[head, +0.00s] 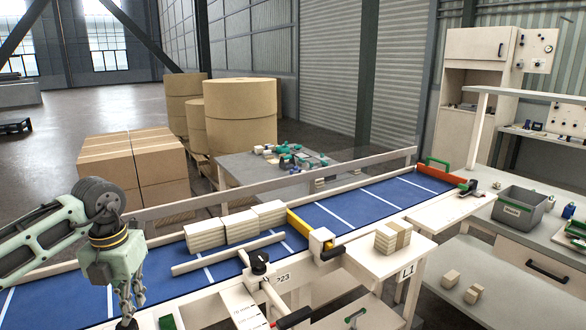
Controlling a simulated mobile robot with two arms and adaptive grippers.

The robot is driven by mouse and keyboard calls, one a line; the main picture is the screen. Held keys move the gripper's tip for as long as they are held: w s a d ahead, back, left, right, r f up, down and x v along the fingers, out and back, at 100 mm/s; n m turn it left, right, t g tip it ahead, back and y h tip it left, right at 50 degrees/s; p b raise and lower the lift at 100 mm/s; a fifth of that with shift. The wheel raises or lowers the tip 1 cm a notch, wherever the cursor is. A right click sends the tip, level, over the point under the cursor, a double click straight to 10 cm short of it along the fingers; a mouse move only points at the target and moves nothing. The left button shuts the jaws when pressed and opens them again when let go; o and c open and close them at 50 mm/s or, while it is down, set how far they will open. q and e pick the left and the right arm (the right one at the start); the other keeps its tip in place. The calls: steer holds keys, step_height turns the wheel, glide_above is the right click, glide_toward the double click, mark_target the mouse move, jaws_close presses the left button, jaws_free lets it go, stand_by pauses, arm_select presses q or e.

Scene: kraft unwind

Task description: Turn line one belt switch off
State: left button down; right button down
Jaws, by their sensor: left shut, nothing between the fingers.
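My left gripper (128,300) comes in from the left and points down over the near left part of the blue conveyor belt (70,306). It is shut and holds nothing. A small dark piece (126,323) shows at its tips; I cannot tell whether it is a control or part of the gripper. A black knob (258,260) stands on a white post at the belt's near side, right of the gripper and apart from it. An L1 label (407,272) is on the white side table. I cannot tell which control is the line one belt switch. My right gripper is out of view.
Pale stacked packs (238,227) sit on the belt by a yellow stop bar (298,222). A white guide bar (228,253) crosses the belt. A grey bin (520,212) is on the right bench.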

arm_select(q)
steer(key=shift+s+a+f, duration=0.15)
steer(key=shift+s+f, duration=0.15)
steer(key=shift+f, duration=0.15)
steer(key=shift+d+p, duration=0.2)
steer(key=shift+p, duration=0.15)
steer(key=shift+d, duration=0.15)
steer(key=shift+w, duration=0.2)
steer(key=shift+w, duration=0.1)
steer(key=shift+r+p, duration=0.45)
steer(key=shift+r, duration=0.05)
steer(key=r+p, duration=0.3)
steer(key=r, duration=0.2)
steer(key=shift+w+r+p, duration=0.2)
steer(key=shift+p, duration=0.1)
